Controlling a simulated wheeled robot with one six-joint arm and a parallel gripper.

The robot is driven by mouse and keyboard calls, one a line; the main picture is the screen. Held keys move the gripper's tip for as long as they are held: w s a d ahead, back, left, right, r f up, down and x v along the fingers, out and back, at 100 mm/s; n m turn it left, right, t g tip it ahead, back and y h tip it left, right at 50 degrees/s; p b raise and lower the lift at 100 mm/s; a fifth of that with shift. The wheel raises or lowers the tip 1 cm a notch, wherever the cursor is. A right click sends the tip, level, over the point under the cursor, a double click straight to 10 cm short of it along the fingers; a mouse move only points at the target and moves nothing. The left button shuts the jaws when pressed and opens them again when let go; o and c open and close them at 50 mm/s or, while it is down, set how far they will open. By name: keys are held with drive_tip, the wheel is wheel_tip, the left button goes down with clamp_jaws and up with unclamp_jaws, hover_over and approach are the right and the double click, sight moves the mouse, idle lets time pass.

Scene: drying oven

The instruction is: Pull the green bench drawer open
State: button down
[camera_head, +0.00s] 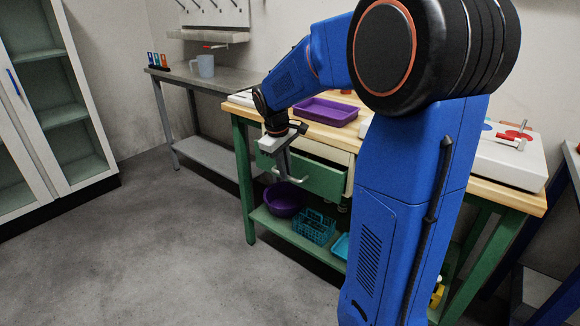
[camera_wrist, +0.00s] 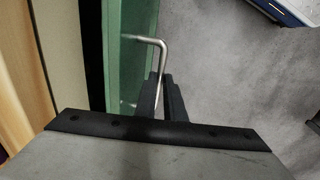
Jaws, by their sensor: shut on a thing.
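The green bench drawer (camera_head: 315,177) is under the wooden bench top and stands partly out from the bench. Its green front also shows in the wrist view (camera_wrist: 136,70), with a dark gap between it and the bench. A metal bar handle (camera_wrist: 158,42) stands out from the drawer front. My gripper (camera_wrist: 163,100) is shut on this handle, with its dark fingers on both sides of the bar. In the head view my gripper (camera_head: 284,165) is in front of the drawer and hides part of it.
A purple tray (camera_head: 325,111) lies on the bench top. A purple bowl (camera_head: 284,199) and a teal basket (camera_head: 313,227) stand on the lower shelf. A white box (camera_head: 510,160) is at the bench's right end. The grey floor (camera_head: 150,240) in front of the bench is clear.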

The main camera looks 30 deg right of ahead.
drive_tip(key=s+a, duration=0.3)
drive_tip(key=a, duration=0.7)
drive_tip(key=s+a, duration=0.4)
drive_tip(key=a, duration=0.6)
drive_tip(key=shift+s+a, duration=0.2)
drive_tip(key=shift+a, duration=0.1)
drive_tip(key=c, duration=1.8)
unclamp_jaws()
drive_tip(key=shift+c, duration=0.2)
drive_tip(key=s+a+r, duration=0.1)
drive_tip(key=a+r, duration=0.2)
drive_tip(key=r, duration=1.4)
drive_tip(key=shift+s, duration=0.1)
